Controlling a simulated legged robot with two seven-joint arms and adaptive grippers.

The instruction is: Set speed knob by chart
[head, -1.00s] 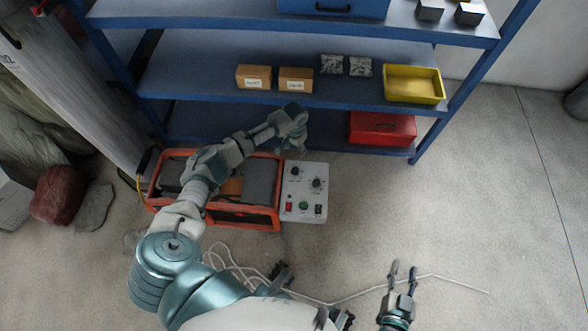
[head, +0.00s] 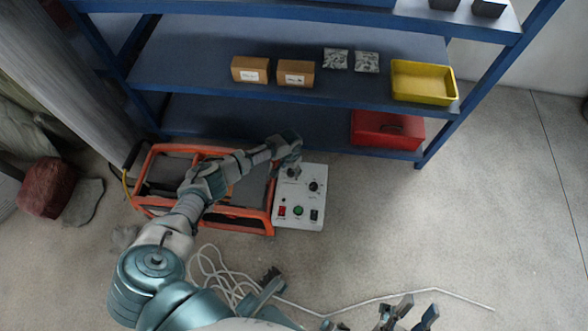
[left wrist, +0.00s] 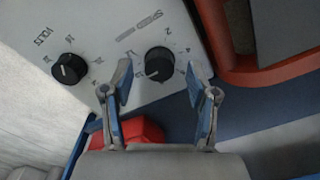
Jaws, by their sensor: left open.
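The control panel (head: 298,212) is a light grey box beside the orange-framed machine. In the left wrist view the black speed knob (left wrist: 159,62) lies between my left gripper's fingertips, under the label SPEED, with its pale mark toward the lower left. The fingers stand apart, with no clear contact on the knob. The volts knob (left wrist: 68,68) is to its left; it also shows in the head view (head: 314,186). My left gripper (head: 291,167) is at the panel's far left corner and hides the speed knob there. My right gripper (head: 416,308) is open and empty at the bottom edge. I cannot make out a chart.
The orange-framed machine (head: 255,222) adjoins the panel's left side. A blue shelf (head: 290,98) behind holds cardboard boxes, a yellow bin (head: 423,82) and a red case (head: 387,131). White cable (head: 375,299) lies on the floor. Floor right of the panel is clear.

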